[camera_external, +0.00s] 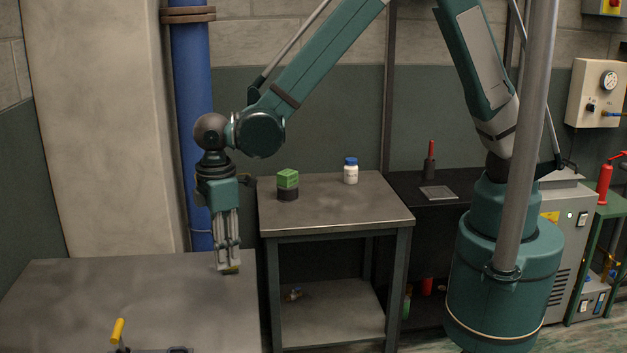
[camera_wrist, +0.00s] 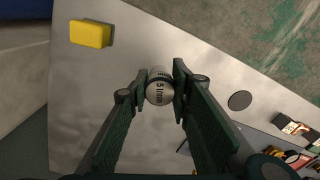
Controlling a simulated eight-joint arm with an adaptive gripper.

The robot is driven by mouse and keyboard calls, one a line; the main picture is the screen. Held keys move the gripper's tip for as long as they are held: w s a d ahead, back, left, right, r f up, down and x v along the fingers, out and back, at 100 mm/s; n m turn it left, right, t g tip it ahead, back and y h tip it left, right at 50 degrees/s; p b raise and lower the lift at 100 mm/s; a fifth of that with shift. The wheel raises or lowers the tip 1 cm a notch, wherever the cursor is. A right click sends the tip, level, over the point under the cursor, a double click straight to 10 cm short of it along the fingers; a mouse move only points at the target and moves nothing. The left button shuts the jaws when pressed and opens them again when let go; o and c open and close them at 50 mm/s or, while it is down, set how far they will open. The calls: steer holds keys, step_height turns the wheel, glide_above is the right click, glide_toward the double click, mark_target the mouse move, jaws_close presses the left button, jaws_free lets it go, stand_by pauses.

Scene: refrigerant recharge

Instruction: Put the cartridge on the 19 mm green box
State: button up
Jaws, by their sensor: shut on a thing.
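My gripper (camera_external: 228,266) points down over the front left table in the external view. In the wrist view, my gripper (camera_wrist: 156,90) is shut on a small grey cylinder (camera_wrist: 160,92), seen end-on, with a mark that looks like "51mm". It may be the cartridge; nothing readable says so. In the external view the fingers mostly hide it, and I cannot tell whether it touches the table. A green box (camera_external: 288,176) sits on a dark round block (camera_external: 288,194) on the small table at the middle. Its size mark is not readable. My gripper is left of and nearer than it.
A white bottle with a blue cap (camera_external: 351,172) stands right of the green box on the small table (camera_external: 345,208). A yellow block (camera_wrist: 91,33) and a dark disc (camera_wrist: 239,101) show on the surface below my gripper. A yellow-handled tool (camera_external: 118,330) lies at the front.

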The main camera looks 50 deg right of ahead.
steer(key=w+d+r+m, duration=0.1)
steer(key=w+d+r, duration=0.1)
steer(key=w+d, duration=1.1)
step_height(320, 180, up, 6)
steer(key=m+p, duration=0.3)
steer(key=m, duration=0.1)
glide_above(287, 172)
steer(key=shift+r, duration=0.15)
steer(key=shift+f, duration=3.15)
steer(key=shift+f, duration=1.85)
steer(key=shift+f, duration=0.2)
